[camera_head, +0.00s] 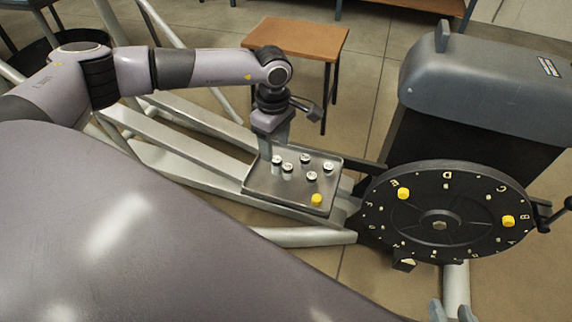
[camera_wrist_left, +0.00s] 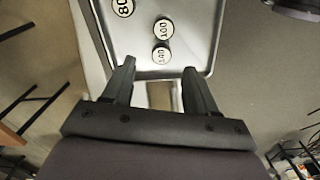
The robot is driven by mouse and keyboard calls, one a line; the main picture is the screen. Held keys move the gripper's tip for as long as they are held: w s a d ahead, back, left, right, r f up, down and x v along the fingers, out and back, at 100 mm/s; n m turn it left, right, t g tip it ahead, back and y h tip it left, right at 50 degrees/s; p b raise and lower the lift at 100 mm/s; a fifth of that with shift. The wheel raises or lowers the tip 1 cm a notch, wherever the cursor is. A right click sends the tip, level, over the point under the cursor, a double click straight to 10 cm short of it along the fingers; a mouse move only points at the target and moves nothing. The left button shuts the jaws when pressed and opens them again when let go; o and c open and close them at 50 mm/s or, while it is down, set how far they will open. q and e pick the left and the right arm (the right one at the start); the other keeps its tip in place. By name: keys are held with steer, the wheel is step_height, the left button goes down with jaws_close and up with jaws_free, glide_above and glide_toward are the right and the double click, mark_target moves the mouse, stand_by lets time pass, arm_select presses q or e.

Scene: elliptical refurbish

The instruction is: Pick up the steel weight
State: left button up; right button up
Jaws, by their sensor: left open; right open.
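Several small round weights with pale, marked tops stand on a grey metal tray (camera_head: 262,190); which one is the steel weight I cannot tell. One weight (camera_head: 277,160) is beside my left gripper (camera_head: 268,150) in the head view. In the left wrist view, a weight marked 140 (camera_wrist_left: 161,55) lies just ahead of the gap between the fingertips of my left gripper (camera_wrist_left: 160,66). A weight marked 100 (camera_wrist_left: 164,28) touches or nearly touches it, and one marked 80 (camera_wrist_left: 123,7) is further left. My left gripper is open and empty.
A yellow knob (camera_head: 317,200) is at the tray's near corner. A black lettered dial (camera_head: 440,225) with two yellow knobs stands right of the tray, in front of a large grey machine housing (camera_head: 480,85). A wooden stool (camera_head: 298,38) stands behind the tray. Metal frame bars run beside the tray.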

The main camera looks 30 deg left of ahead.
mark_target(277, 159)
arm_select(q)
steer(key=f, duration=0.2)
steer(key=f+b, duration=0.1)
steer(key=f, duration=0.1)
steer(key=f+b, duration=0.1)
steer(key=f, duration=0.1)
steer(key=shift+s+d+f, duration=0.1)
steer(key=shift+d+f, duration=0.2)
steer(key=shift+f, duration=0.1)
jaws_close()
arm_select(e)
steer(key=shift+w+a+f+y, duration=0.2)
steer(key=shift+a+y, duration=0.1)
steer(key=shift+a, duration=0.2)
steer(key=shift+w+a+f+y, duration=0.15)
steer(key=shift+a+y, duration=0.15)
steer(key=shift+a, duration=0.15)
